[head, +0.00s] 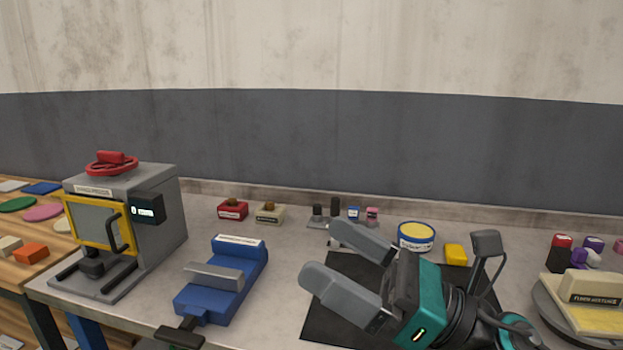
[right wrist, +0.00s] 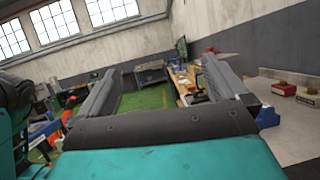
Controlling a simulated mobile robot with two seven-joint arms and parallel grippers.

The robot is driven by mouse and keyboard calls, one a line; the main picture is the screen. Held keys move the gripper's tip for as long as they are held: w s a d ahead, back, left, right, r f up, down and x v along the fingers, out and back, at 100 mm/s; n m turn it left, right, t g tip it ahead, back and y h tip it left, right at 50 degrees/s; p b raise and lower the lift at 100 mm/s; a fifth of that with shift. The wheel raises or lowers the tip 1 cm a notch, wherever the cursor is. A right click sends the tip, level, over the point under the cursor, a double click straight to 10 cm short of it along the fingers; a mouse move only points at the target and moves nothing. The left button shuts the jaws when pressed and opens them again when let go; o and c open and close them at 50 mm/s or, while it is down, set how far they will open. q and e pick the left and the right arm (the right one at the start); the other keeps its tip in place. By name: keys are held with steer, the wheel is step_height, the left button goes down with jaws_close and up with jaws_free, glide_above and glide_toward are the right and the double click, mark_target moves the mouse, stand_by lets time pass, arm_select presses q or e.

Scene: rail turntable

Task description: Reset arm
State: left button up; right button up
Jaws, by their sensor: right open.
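My right gripper (head: 335,257) is raised above the black mat (head: 318,325) on the grey table. Its two grey fingers point left, spread apart, with nothing between them. The right wrist view also shows the open fingers of this gripper (right wrist: 165,85), with the room between them. My left gripper is not in the head view. The blue device (head: 225,278) with a grey bar lies on the table left of the right gripper, apart from it. The grey press-like machine (head: 160,210) with a yellow frame and red top knob stands at the table's left end.
A red box (head: 233,211), a cream box (head: 269,213), small stamps (head: 353,213), a blue-and-yellow round tin (head: 416,238) and a yellow block (head: 456,254) line the back. A turntable (head: 545,305) stands at right. A wooden table (head: 15,268) with coloured discs is at left.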

steer(key=w+d+m+t+h, duration=0.5)
steer(key=m+t, duration=0.5)
steer(key=m, duration=0.5)
steer(key=d+f+m+h, duration=1.1)
steer(key=f+m+h, duration=0.45)
steer(key=m, duration=0.55)
steer(key=s+d+f+m+g, duration=0.1)
steer(key=s+f+m+g, duration=1.15)
steer(key=s+f, duration=0.7)
steer(key=w+a+f+n+t+y, duration=0.1)
steer(key=w+a+f+t, duration=0.1)
steer(key=w+f+t, duration=0.3)
step_height(320, 180, down, 2)
steer(key=shift+w+a+n, duration=0.2)
steer(key=shift+w+n, duration=0.15)
